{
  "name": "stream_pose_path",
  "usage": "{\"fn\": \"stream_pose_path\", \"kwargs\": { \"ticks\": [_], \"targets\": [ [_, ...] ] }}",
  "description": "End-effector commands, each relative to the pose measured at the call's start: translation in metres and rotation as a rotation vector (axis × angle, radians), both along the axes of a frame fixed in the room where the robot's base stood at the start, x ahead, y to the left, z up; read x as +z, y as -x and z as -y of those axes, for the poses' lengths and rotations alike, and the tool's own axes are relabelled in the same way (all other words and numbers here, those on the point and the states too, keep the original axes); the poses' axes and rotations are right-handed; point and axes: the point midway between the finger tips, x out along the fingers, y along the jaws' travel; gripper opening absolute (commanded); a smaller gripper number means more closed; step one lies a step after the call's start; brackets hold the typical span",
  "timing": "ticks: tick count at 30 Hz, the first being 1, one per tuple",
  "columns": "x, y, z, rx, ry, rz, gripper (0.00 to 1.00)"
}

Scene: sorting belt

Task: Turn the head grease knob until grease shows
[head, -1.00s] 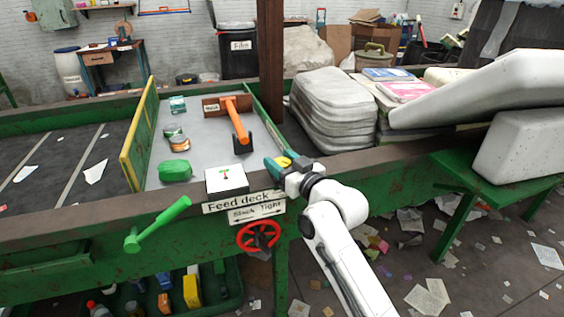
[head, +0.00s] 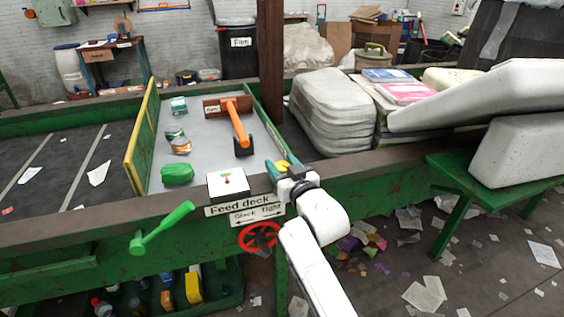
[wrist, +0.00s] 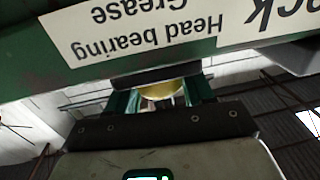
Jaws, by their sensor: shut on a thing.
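The head grease knob (wrist: 163,88) is yellow and sits between my gripper's fingers in the wrist view. It lies beside a white label (wrist: 135,32) reading "Head bearing Grease", seen upside down. My gripper (wrist: 162,100) is shut on the knob, with one teal finger on each side. In the head view my gripper (head: 280,167) is at the front edge of the feed deck, right of a white box, with a bit of yellow (head: 282,164) at its fingers. I see no grease; the knob's far side is hidden.
A red handwheel (head: 259,237) hangs below the "Feed deck" and "Slack Tight" labels (head: 257,215). A green lever (head: 162,228) sticks out to the left. A white box (head: 227,186) stands on the deck edge. Grey bales (head: 334,110) lie behind my gripper.

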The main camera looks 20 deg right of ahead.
Motion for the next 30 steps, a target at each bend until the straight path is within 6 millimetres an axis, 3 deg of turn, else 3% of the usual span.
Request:
{"fn": "stream_pose_path", "kwargs": {
  "ticks": [12,30],
  "targets": [
    [-0.0115,-0.0003,-0.0018,-0.200,-0.002,0.003,0.22],
    [-0.0046,-0.0003,0.0005,-0.394,0.001,-0.001,0.21]
  ]
}}
